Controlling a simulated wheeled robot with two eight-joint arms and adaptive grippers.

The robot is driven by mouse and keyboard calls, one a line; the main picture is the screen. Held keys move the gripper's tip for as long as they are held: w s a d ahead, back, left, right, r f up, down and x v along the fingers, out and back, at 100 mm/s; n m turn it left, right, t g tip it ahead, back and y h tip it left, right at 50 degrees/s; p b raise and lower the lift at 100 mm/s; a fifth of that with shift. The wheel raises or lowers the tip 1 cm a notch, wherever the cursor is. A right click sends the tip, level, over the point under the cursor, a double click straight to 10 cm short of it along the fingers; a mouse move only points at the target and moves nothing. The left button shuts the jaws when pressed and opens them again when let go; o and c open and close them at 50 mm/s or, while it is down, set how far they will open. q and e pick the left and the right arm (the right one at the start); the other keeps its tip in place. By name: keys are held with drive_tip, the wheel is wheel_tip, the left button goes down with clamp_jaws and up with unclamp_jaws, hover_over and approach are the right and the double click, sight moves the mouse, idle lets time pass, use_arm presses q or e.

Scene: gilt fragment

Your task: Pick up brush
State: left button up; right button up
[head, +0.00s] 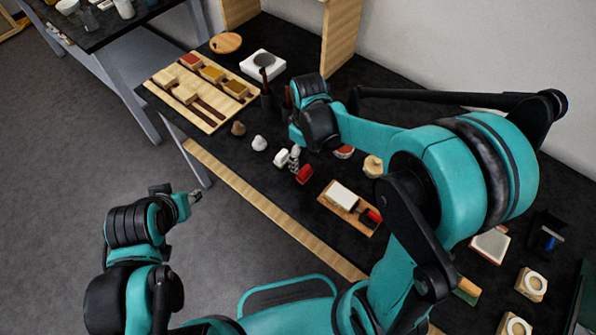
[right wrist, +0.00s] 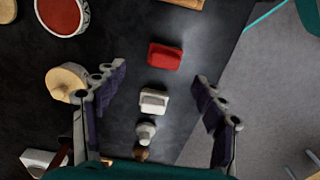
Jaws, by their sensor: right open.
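A dark holder (head: 267,101) with an upright dark handle, possibly a brush, stands left of my right arm in the head view. Light wooden blocks (head: 185,94) with dark handles, which look like brushes, lie on a wooden board (head: 207,126) farther left. My right gripper (head: 295,156) is open and empty above a row of small pieces. In the right wrist view its spread fingers (right wrist: 160,97) flank a white block (right wrist: 154,101), with a red block (right wrist: 165,57) just beyond. My left gripper (head: 191,200) is over the floor, away from the table; its jaws are too small to read.
A grey knob (head: 259,143) and a brown knob (head: 238,128) continue the row. A white bowl block (head: 263,65) stands behind the holder. A red-topped round tin (right wrist: 62,14) and a wooden round piece (right wrist: 66,83) lie left of the fingers. A pale wooden strip (head: 270,209) edges the table.

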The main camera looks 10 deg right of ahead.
sight(305, 170)
drive_tip(key=f+b, duration=0.1)
drive_tip(key=f, duration=0.1)
drive_tip(key=f+b, duration=0.1)
drive_tip(key=f, duration=0.1)
drive_tip(key=f+b, duration=0.1)
drive_tip(key=f, duration=0.1)
drive_tip(key=shift+s+a+f, duration=0.2)
drive_tip(key=shift+s+f, duration=0.15)
drive_tip(key=shift+f, duration=0.35)
drive_tip(key=shift+r, duration=0.1)
drive_tip(key=shift+c, duration=1.2)
drive_tip(key=c, duration=1)
